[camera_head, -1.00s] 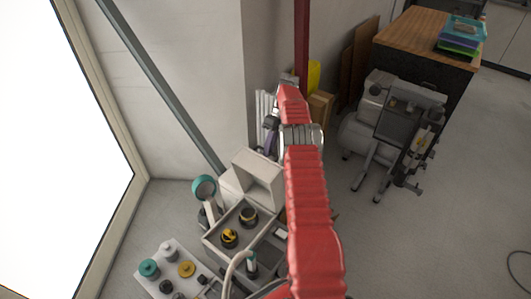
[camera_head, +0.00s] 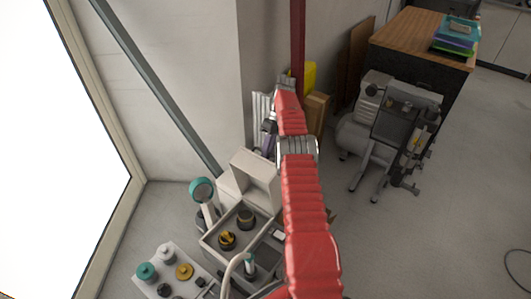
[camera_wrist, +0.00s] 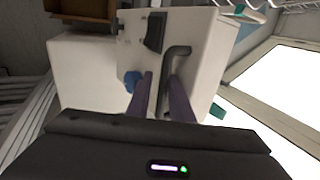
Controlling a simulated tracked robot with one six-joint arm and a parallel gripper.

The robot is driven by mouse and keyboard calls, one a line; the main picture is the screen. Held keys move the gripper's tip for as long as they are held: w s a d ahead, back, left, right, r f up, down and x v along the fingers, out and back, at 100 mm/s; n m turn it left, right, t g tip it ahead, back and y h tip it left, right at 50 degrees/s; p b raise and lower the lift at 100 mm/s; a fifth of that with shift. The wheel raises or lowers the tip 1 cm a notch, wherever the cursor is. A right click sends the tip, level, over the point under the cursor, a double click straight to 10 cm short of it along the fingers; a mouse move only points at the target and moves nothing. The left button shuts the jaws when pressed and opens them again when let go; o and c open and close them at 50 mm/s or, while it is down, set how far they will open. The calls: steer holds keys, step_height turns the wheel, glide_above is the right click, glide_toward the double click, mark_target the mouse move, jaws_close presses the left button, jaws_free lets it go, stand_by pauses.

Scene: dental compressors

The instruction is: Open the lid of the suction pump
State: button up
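A white box-shaped housing, apparently the suction pump (camera_head: 252,170), stands beside the wall in the head view, partly behind my red arm. In the wrist view its pale face (camera_wrist: 203,60) bears a dark bent handle (camera_wrist: 178,52), a black recessed part (camera_wrist: 156,32) and a blue knob (camera_wrist: 131,80). My gripper (camera_wrist: 160,77) has its two purple fingers apart, with the lower part of the handle between them. I cannot tell whether either finger touches it. In the head view my gripper (camera_head: 268,140) is small and partly hidden by my arm.
A grey unit with dark and yellow caps (camera_head: 227,240) and a white panel with coloured knobs (camera_head: 184,271) stand in front. A compressor (camera_head: 400,125) and a wood-topped cabinet (camera_head: 415,40) are at right. A slanted grey pipe (camera_head: 160,90) runs along the wall.

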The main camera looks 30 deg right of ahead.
steer(key=shift+o, duration=0.4)
steer(key=shift+r, duration=0.35)
steer(key=shift+w+r, duration=0.1)
steer(key=shift+r, duration=0.6)
step_height(320, 180, up, 8)
steer(key=shift+r, duration=0.2)
